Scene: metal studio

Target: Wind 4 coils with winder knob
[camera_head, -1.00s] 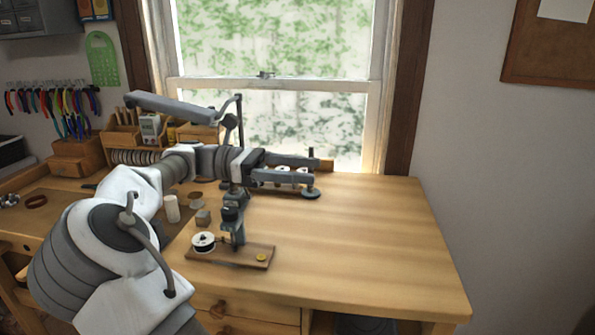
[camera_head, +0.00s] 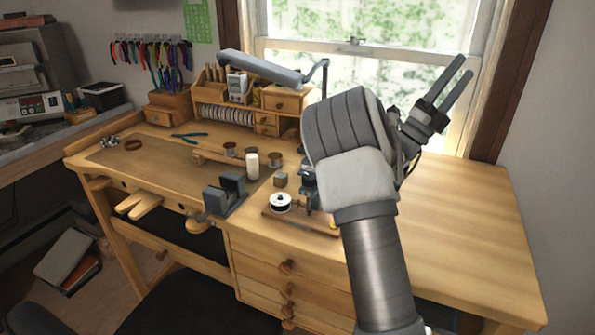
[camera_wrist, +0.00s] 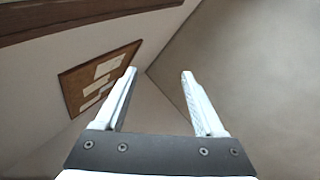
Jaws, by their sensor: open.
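The winder stands on a small wooden base (camera_head: 283,220) on the bench, just left of my arm. It has a dark blue-grey upright (camera_head: 309,187) and a white spool with a dark centre (camera_head: 280,201). My arm hides its right part, and I cannot make out the knob or any coil. My gripper (camera_head: 464,66) is raised high to the right of the winder, in front of the window, pointing up and right. In the wrist view its two fingers (camera_wrist: 159,73) are apart with nothing between them.
The wooden bench top (camera_head: 470,230) is clear at the right. A lamp arm (camera_head: 262,70) reaches over the back. A pinboard (camera_wrist: 98,78) hangs on the wall.

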